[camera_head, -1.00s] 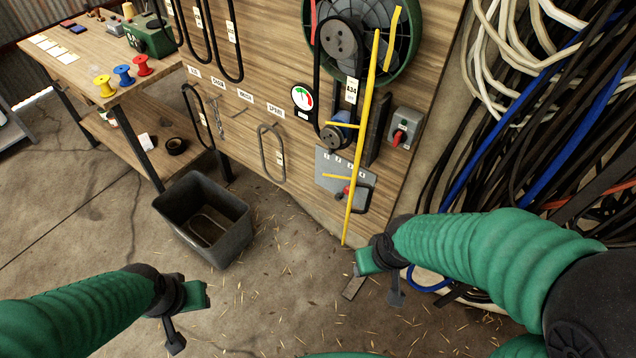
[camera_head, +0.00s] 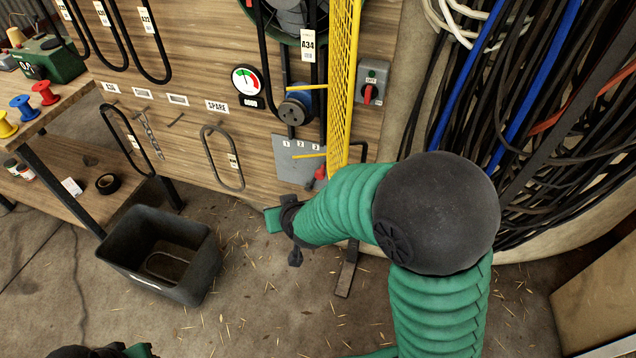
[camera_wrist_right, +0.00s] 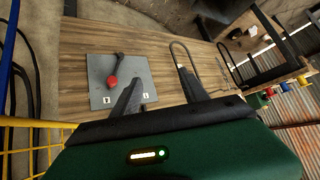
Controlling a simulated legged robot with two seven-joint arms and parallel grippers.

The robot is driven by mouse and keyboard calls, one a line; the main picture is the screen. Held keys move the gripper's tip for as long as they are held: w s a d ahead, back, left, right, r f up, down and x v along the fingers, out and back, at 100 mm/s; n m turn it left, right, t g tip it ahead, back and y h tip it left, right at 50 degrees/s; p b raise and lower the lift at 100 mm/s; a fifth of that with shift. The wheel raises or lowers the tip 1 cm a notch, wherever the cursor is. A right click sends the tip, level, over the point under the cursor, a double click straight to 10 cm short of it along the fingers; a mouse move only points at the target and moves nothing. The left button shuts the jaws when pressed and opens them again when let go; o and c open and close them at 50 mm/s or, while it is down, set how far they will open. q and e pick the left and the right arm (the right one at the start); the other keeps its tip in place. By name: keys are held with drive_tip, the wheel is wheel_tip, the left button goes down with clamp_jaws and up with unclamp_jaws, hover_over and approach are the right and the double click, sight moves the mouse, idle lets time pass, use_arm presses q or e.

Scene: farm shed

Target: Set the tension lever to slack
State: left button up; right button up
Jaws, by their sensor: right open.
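The tension lever has a red knob (camera_head: 320,172) and sits on a grey numbered plate (camera_head: 296,160) low on the wooden board. My right gripper (camera_head: 281,218) is just below the plate in the head view. In the wrist view its fingers (camera_wrist_right: 160,77) are apart and empty, with the knob to the left of them. My left gripper (camera_head: 110,351) is mostly cut off at the bottom edge.
A yellow mesh guard (camera_head: 343,85) stands out from the board close to the lever; it also shows in the wrist view (camera_wrist_right: 30,135). A gauge (camera_head: 246,80), red switch (camera_head: 371,92) and hanging belt (camera_head: 222,158) are nearby. A black bin (camera_head: 150,255) stands on the floor.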

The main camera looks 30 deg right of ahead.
drive_tip(key=w+d+f+m+t+h+b, duration=0.1)
drive_tip(key=w+d+f+t+h+b, duration=0.15)
drive_tip(key=f+b, duration=0.3)
drive_tip(key=w+d+f+m+t+h+b, duration=0.1)
drive_tip(key=w+f+h+b, duration=0.1)
drive_tip(key=w+f+b, duration=0.4)
drive_tip(key=m+h+b, duration=0.4)
drive_tip(key=h+b, duration=0.4)
drive_tip(key=b, duration=0.2)
approach(322, 168)
drive_tip(key=shift+g, duration=0.25)
drive_tip(key=b+x, duration=0.2)
drive_tip(key=x, duration=0.1)
drive_tip(key=b+x, duration=0.1)
drive_tip(key=x, duration=0.2)
drive_tip(key=f+b+x, duration=0.1)
drive_tip(key=b+x, duration=0.1)
drive_tip(key=x, duration=0.1)
drive_tip(key=shift+w+b, duration=0.15)
drive_tip(key=shift+b, duration=0.15)
drive_tip(key=shift+w+d+r, duration=0.2)
drive_tip(key=shift+w+d, duration=0.1)
clamp_jaws()
drive_tip(key=shift+f, duration=0.1)
